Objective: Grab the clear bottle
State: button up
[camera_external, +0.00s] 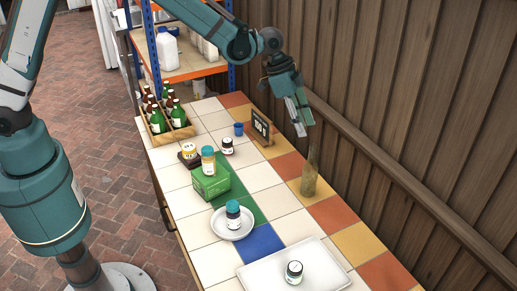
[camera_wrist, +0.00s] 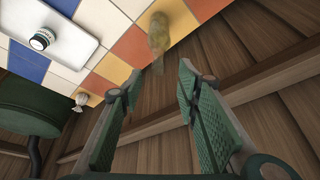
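The clear bottle (camera_external: 309,174) stands upright near the wall side of the tiled table, with a slim neck and a slightly yellowish see-through body. In the wrist view the clear bottle (camera_wrist: 159,36) is at the top centre, beyond my fingertips and apart from them. My gripper (camera_external: 301,123) is above the table's wall side, up and slightly left of the bottle in the outside view. In the wrist view my gripper (camera_wrist: 157,78) has its two green-padded fingers spread wide, with nothing between them.
A wooden crate (camera_external: 158,138) of green and brown bottles stands at the back left. A small sign (camera_external: 261,128), a green box (camera_external: 211,184), a plate (camera_external: 232,236) and a white tray (camera_external: 259,277) with a jar (camera_external: 293,272) share the table. The wooden wall (camera_external: 400,110) runs close behind the bottle.

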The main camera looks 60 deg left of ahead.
aim_at(313, 148)
jog(key=shift+w+d+f, duration=0.3)
jog(key=shift+d+f, duration=0.1)
jog(key=shift+f, duration=0.1)
jog(key=shift+w+d+f, duration=0.25)
jog(key=shift+d+f, duration=0.1)
jog(key=shift+f, duration=0.15)
jog(key=shift+f, duration=0.15)
jog(key=shift+x, duration=1.15)
jog(key=shift+d+f+p, duration=0.1)
jog(key=shift+f+p, duration=0.05)
jog(key=shift+p, duration=0.15)
jog(key=shift+p+x, duration=0.35)
jog(key=shift+x, duration=2.1)
grip_shut()
